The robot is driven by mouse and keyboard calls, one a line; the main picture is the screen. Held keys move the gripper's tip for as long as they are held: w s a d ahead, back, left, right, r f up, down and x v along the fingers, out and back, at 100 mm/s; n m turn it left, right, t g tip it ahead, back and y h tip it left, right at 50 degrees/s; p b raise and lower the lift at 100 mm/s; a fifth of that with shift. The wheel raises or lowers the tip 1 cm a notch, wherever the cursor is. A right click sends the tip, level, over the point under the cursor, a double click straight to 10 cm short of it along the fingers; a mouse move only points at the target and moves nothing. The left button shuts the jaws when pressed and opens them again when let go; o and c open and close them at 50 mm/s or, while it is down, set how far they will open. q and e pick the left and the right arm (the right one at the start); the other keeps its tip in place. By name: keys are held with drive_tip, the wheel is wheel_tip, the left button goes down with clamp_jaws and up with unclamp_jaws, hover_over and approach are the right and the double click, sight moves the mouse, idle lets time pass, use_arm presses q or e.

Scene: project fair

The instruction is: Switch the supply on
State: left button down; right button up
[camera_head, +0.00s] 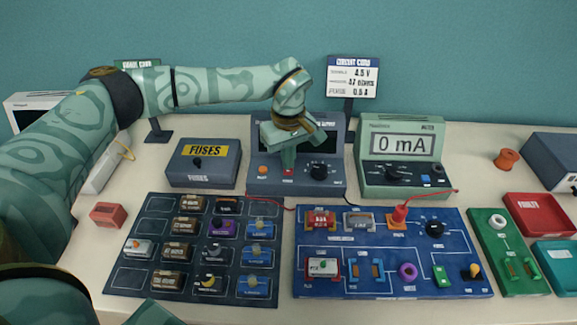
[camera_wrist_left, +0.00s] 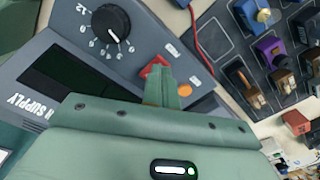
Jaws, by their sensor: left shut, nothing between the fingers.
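The power supply (camera_head: 328,186) is a dark grey box at the back centre, partly hidden by my left arm. Its dial (camera_wrist_left: 112,24) and dark, blank display (camera_wrist_left: 62,78) show in the left wrist view. The red switch (camera_wrist_left: 150,67) on its front shows beside the fingertips; in the head view it appears just below them (camera_head: 288,173). My left gripper (camera_head: 289,160) is shut and empty, with its fingers (camera_wrist_left: 159,85) pointing at the switch. They overlap its edge in the wrist view; I cannot tell whether they touch. My right gripper is not in view.
An orange knob (camera_head: 263,170) sits beside the switch. A fuse box (camera_head: 203,164) stands left and a meter (camera_head: 400,155) reading 0 mA right. The parts tray (camera_head: 150,232) and blue circuit board (camera_head: 330,288) lie in front. A red lead crosses the board's back edge.

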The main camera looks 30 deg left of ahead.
use_arm(q)
drive_tip(key=shift+f, duration=0.7)
idle(0.3)
wheel_tip(320, 180, up, 7)
drive_tip(key=p, duration=0.5)
drive_tip(key=shift+p, duration=0.4)
